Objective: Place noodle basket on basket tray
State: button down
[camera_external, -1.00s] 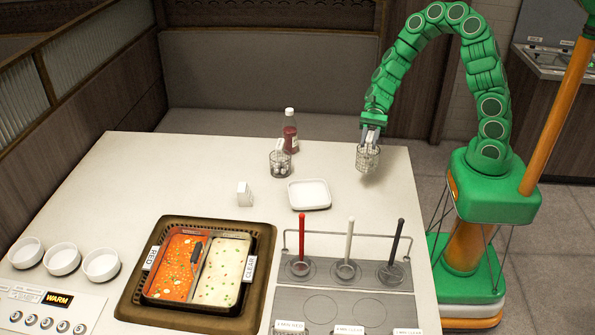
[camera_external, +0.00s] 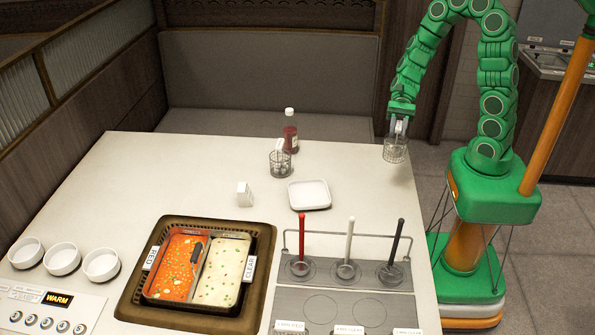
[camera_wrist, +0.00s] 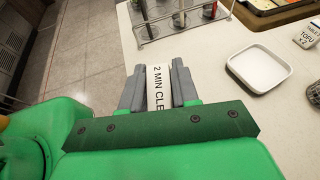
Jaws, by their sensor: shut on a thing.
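My gripper (camera_external: 398,125) is shut on the upright handle of a small wire noodle basket (camera_external: 395,152). The basket hangs at the right edge of the table, apart from the trays. In the wrist view, my gripper (camera_wrist: 158,88) holds a white tag reading "2 MIN CLE…" between its grey fingers; the basket body is hidden there. A white square tray (camera_external: 297,207), seemingly empty, lies on the table to the left of the basket. It also shows in the wrist view (camera_wrist: 232,70).
A wire holder (camera_external: 280,164) and a red sauce bottle (camera_external: 290,132) stand at the back. A small white card (camera_external: 244,195) stands left of the tray. A two-part soup pot (camera_external: 246,268) and a rack with several handled strainers (camera_external: 345,270) occupy the front.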

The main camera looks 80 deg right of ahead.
jog(key=shift+s+d+r, duration=0.1)
jog(key=shift+s, duration=0.15)
